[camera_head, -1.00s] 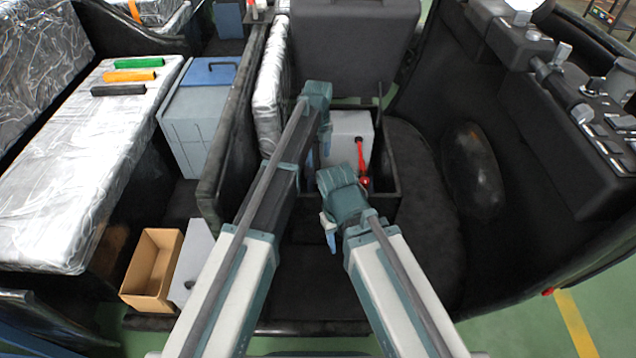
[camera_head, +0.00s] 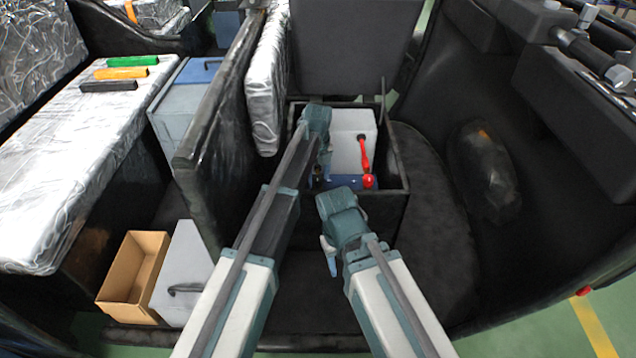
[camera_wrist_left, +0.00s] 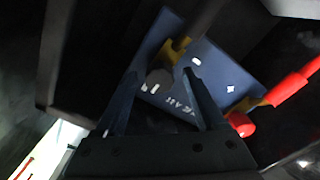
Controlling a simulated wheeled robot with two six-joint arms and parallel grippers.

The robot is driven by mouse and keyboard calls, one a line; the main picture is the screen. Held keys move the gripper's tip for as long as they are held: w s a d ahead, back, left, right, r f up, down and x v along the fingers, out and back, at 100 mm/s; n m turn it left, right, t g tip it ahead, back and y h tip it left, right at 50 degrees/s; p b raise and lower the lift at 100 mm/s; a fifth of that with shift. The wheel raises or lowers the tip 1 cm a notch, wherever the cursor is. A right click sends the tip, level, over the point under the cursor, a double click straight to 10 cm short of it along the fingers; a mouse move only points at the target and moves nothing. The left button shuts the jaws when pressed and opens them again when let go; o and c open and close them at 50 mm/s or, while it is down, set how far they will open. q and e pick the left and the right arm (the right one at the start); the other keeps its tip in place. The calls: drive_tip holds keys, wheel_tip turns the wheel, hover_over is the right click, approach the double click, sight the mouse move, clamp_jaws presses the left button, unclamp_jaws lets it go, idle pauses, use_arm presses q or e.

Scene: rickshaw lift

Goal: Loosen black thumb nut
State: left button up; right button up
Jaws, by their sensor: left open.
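The black thumb nut (camera_wrist_left: 160,80) shows in the left wrist view, on a yellow terminal of a blue battery (camera_wrist_left: 215,70). A black cable comes to that terminal. A red thumb nut (camera_wrist_left: 241,124) sits on the other terminal, by a red cable sleeve (camera_wrist_left: 292,87). In the head view, the battery (camera_head: 345,182) lies low in a black bin, with the red nut (camera_head: 368,181) at its right. My left gripper (camera_wrist_left: 163,85) is open, its fingertips on either side of the black nut; contact is unclear. My right gripper (camera_head: 328,256) hangs outside the bin, its jaw gap unclear.
The black bin's rim (camera_head: 404,160) surrounds the battery, with a white-grey block (camera_head: 352,135) behind it. A dark panel (camera_head: 225,105) stands left. A cardboard box (camera_head: 127,275) and grey lid (camera_head: 185,275) lie lower left. Green, orange and black bars rest on the silver bench (camera_head: 75,140).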

use_arm(q)
clamp_jaws()
idle(0.3)
drive_tip(key=shift+n, duration=0.3)
drive_tip(key=n, duration=1.2)
drive_tip(key=shift+w+n, duration=0.1)
drive_tip(key=shift+n, duration=0.3)
drive_tip(key=n, duration=1.3)
